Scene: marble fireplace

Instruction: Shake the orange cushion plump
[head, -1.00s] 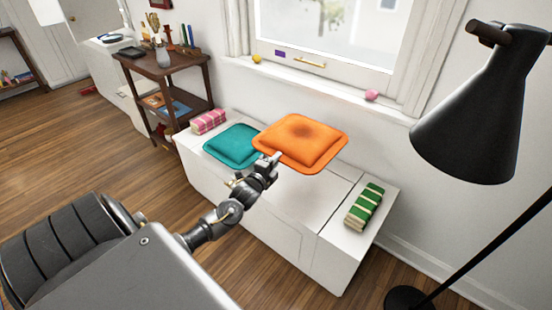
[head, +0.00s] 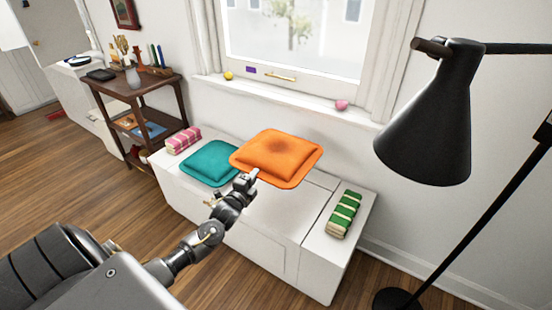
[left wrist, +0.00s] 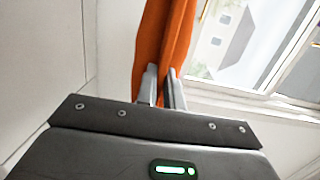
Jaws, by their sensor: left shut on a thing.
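The orange cushion (head: 277,156) is in the head view, above a white bench (head: 262,225), with a darker patch on its top. My left gripper (head: 250,176) is at the cushion's near left corner, shut on its edge. In the left wrist view the orange cushion (left wrist: 165,35) stands edge-on between the two fingers of the left gripper (left wrist: 162,80). The cushion appears held above the bench, overlapping the teal cushion in the picture. My right gripper is in neither view.
A teal cushion (head: 207,163), a pink folded cloth (head: 183,140) and a green striped bundle (head: 344,214) lie on the bench. A black lamp (head: 425,125) stands at the right. A wooden shelf (head: 110,84) stands at the left. A window sill (head: 300,102) runs behind.

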